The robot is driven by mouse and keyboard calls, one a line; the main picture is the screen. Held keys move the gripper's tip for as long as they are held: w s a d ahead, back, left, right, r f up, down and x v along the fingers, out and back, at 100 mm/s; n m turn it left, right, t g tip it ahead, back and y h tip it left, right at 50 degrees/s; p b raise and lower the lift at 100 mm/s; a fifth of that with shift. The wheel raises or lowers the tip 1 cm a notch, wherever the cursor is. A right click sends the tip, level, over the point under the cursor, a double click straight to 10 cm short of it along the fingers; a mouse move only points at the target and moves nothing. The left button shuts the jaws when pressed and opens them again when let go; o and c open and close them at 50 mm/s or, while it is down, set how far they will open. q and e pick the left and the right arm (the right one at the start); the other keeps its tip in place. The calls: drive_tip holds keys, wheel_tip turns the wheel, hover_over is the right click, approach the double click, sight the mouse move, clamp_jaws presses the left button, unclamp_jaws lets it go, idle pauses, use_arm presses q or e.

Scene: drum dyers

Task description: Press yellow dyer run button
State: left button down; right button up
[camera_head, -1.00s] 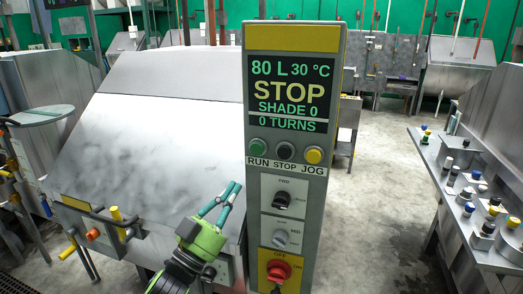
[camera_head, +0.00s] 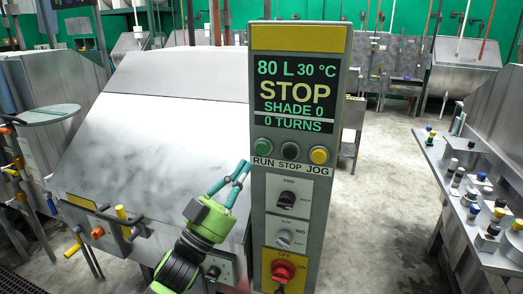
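The dyer's control post (camera_head: 290,215) stands upright at centre, with a yellow band (camera_head: 300,38) across its top. Its screen (camera_head: 297,94) reads 80 L, 30 °C, STOP, SHADE 0, 0 TURNS. Below it are a green button (camera_head: 263,146) over the word RUN, a dark button (camera_head: 291,150) over STOP and a yellow button (camera_head: 319,155) over JOG. My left gripper (camera_head: 245,164) has its teal fingertips together, with nothing seen between them. The tips are just left of and below the green button in the picture; a gap shows between them. My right gripper is out of view.
A steel dyer body (camera_head: 150,130) slopes behind my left arm. Lower on the post are two dark and grey selector knobs and a red switch (camera_head: 283,271) on yellow. A bench with several coloured knobs (camera_head: 470,190) is at right. Bare floor (camera_head: 390,190) lies between.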

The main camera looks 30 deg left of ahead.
sight(263, 148)
use_arm(q)
drive_tip(key=shift+w+a+b, duration=0.1)
drive_tip(key=shift+w+a, duration=0.15)
drive_tip(key=shift+w, duration=0.75)
drive_tip(key=shift+w+a+b, duration=0.15)
drive_tip(key=shift+w+a, duration=0.05)
drive_tip(key=shift+w, duration=0.75)
drive_tip(key=shift+w+a+b, duration=0.1)
drive_tip(key=shift+w+a, duration=0.15)
drive_tip(key=shift+w, duration=0.75)
drive_tip(key=shift+w, duration=0.1)
drive_tip(key=shift+w+a, duration=0.1)
drive_tip(key=shift+w, duration=0.2)
